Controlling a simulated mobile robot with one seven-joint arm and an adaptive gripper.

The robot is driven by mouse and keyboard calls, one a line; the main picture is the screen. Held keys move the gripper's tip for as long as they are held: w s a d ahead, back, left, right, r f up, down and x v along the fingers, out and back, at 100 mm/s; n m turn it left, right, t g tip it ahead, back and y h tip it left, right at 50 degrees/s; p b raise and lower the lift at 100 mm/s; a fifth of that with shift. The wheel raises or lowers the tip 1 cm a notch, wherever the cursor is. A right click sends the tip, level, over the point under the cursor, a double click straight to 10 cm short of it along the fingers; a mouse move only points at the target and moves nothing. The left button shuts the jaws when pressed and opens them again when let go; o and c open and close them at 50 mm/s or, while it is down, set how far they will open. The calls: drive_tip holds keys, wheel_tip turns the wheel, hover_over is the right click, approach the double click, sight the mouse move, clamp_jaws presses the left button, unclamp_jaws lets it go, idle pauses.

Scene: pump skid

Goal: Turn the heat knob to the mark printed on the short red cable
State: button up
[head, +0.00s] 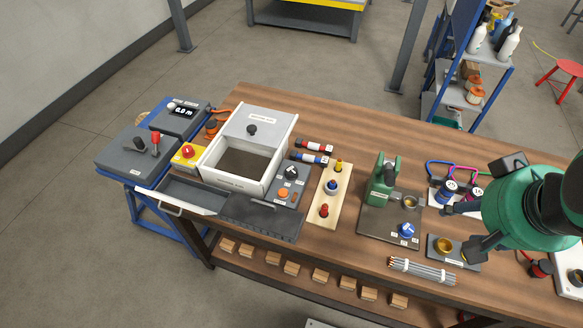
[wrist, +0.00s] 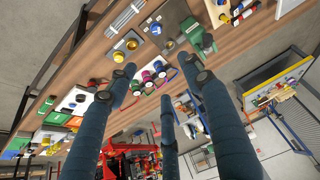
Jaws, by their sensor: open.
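A dark knob with a pale pointer (head: 291,172), which looks like the heat knob, sits on the grey panel at the right of the white box with a window (head: 243,187). Its scale is too small to read. A short red cable (head: 314,147) with a white label and dark ends lies behind that panel, beside a similar blue one (head: 309,158). The print on the label is not legible. My gripper (head: 456,233) is open and empty at the right, over the bench beyond the green press, far from the knob. Its spread fingers (wrist: 160,86) fill the wrist view.
The green press (head: 383,188) and a wooden peg board (head: 326,193) stand between my gripper and the box. An orange button (head: 283,194) is close below the knob. Grey rods (head: 423,270) lie at the bench's front. Spools (wrist: 148,77) show near my fingers.

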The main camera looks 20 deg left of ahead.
drive_tip(key=w+a+r+n+g+p, duration=0.15)
drive_tip(key=w+a+n, duration=0.25)
drive_tip(key=w+a, duration=0.55)
drive_tip(key=n+g+p, duration=0.4)
drive_tip(key=n+p, duration=0.2)
drive_tip(key=n, duration=0.3)
hover_over(292, 170)
wheel_tip(292, 170, down, 20)
drive_tip(key=shift+f, duration=0.15)
drive_tip(key=shift+a+f, duration=0.1)
wheel_tip(292, 170, down, 14)
drive_tip(key=shift+r+b, duration=0.25)
drive_tip(key=shift+b, duration=0.85)
drive_tip(key=c, duration=1.1)
